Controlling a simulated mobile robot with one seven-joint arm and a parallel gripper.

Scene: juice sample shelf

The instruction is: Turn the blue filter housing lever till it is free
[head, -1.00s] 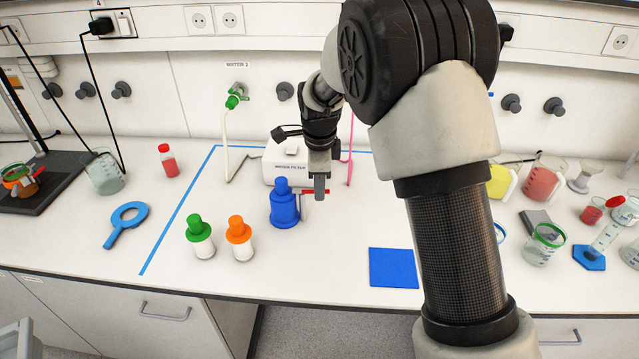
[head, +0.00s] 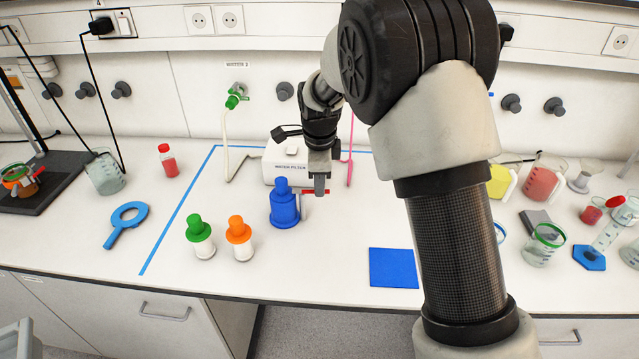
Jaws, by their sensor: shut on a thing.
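The blue filter housing (head: 285,208) stands upright on the bench, in front of the white water filter box (head: 283,176). Its red lever (head: 309,191) sticks out to the right of the housing near its upper part. My gripper (head: 320,190) points down over the lever, just right of the housing, and is shut on the lever.
A blue square mat (head: 393,268) lies at the front right. A blue ring tool (head: 127,223) lies at the left. A pink tube (head: 350,160) hangs behind my gripper.

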